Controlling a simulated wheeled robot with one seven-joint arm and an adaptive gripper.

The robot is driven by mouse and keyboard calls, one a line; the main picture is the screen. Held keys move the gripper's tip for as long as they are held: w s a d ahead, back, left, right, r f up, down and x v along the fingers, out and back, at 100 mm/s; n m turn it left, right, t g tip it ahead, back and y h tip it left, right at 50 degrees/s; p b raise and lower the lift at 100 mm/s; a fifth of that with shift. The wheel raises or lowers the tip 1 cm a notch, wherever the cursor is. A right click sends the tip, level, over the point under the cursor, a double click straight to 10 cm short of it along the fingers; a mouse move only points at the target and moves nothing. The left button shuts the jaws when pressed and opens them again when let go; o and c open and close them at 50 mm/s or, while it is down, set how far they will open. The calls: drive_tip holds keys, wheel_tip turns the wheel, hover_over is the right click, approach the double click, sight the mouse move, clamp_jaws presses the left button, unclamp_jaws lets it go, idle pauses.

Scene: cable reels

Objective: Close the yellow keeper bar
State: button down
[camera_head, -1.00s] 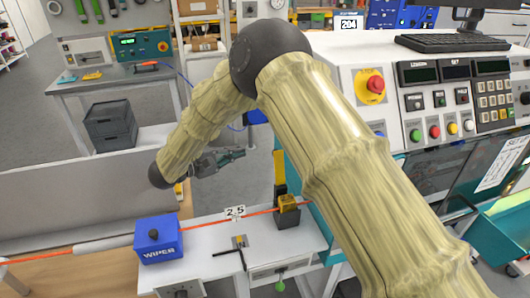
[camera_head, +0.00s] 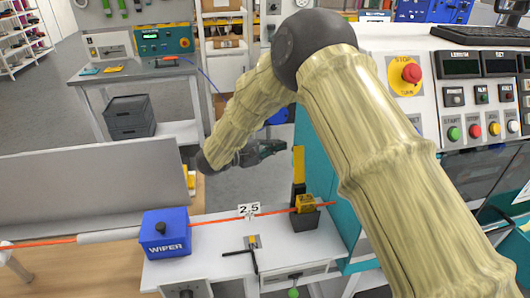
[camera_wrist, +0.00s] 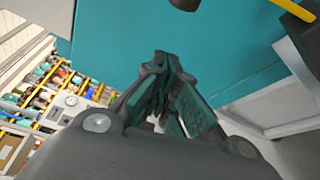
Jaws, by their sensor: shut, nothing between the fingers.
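The yellow keeper bar (camera_head: 298,165) stands upright in the head view, above a dark block with a yellow part (camera_head: 306,203) through which the orange cable (camera_head: 225,220) runs. My gripper (camera_head: 280,148) is just left of the bar's upper end in the picture, with its fingers pointing right. A small gap shows between them; the depth between them is hard to judge. In the wrist view the gripper (camera_wrist: 165,62) is shut and empty. A yellow strip (camera_wrist: 295,10) at its top right may be the keeper bar.
A blue wiper box (camera_head: 165,232) and a black T-shaped handle (camera_head: 250,252) are on the white bench (camera_head: 205,263). A "2.5" sign (camera_head: 249,210) stands by the cable. The control panel with a red stop button (camera_head: 411,73) is at right. A teal wall (camera_wrist: 220,60) fills much of the wrist view.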

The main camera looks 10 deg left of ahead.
sight(298, 163)
drive_tip(key=shift+s+d+r+b, duration=0.25)
drive_tip(key=shift+s+d, duration=0.35)
drive_tip(key=shift+d, duration=0.1)
drive_tip(key=shift+s+d+r+b, duration=0.2)
drive_tip(key=shift+s+d+b, duration=0.05)
drive_tip(key=shift+s+d, duration=0.4)
drive_tip(key=shift+w+d, duration=0.1)
drive_tip(key=shift+d, duration=0.05)
